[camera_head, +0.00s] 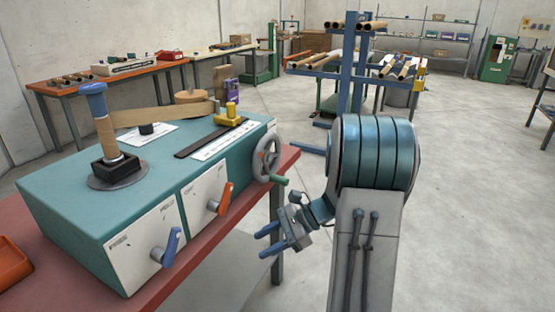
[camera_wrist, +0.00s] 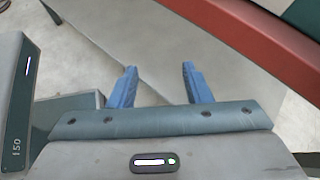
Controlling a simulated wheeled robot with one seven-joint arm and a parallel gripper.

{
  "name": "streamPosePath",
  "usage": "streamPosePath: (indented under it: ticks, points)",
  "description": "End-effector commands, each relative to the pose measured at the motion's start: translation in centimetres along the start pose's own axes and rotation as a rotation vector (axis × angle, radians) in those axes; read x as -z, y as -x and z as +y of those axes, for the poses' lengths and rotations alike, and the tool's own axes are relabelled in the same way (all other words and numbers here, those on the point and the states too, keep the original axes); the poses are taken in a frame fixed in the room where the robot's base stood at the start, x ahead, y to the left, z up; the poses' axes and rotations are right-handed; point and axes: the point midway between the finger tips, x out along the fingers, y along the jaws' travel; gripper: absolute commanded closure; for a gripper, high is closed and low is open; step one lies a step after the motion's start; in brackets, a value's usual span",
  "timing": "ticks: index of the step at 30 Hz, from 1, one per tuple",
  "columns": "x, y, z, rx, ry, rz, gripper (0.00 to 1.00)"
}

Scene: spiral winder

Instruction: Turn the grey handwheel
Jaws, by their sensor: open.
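The grey handwheel (camera_head: 265,158) is on the right end of the teal winder machine (camera_head: 90,205), with a green handle (camera_head: 279,181) at its lower right. My gripper (camera_head: 264,243) is below the handwheel and in front of the bench's right end, apart from both. Its two blue fingers are spread with nothing between them. In the wrist view my gripper (camera_wrist: 158,85) shows its fingers apart over the grey floor. The handwheel is not in the wrist view.
The bench's red edge (camera_head: 240,235) runs beside my gripper; it crosses the upper right of the wrist view (camera_wrist: 255,40). An orange lever (camera_head: 225,198) and a blue lever (camera_head: 172,245) stick out of the machine's front. A blue rack with tubes (camera_head: 350,70) stands behind.

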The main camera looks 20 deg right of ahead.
Motion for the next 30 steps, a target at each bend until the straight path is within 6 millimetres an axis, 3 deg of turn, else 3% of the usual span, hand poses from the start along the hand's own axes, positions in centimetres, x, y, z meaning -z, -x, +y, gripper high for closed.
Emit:
streamPosePath:
  ticks: [1,6,12,15,20,30]
  points:
    - [-0.4,2.7,-2.0,0.078,-0.102,-0.066,0.56]
    - [1.9,9.5,-7.0,0.327,-0.372,-0.291,0.56]
    - [5.1,15.9,-9.5,0.534,-0.549,-0.489,0.56]
    - [6.2,17.6,-9.9,0.587,-0.587,-0.541,0.56]
    - [6.6,17.8,-10.6,0.612,-0.602,-0.567,0.56]
    - [4.6,13.2,-14.8,0.608,-0.601,-0.565,0.56]
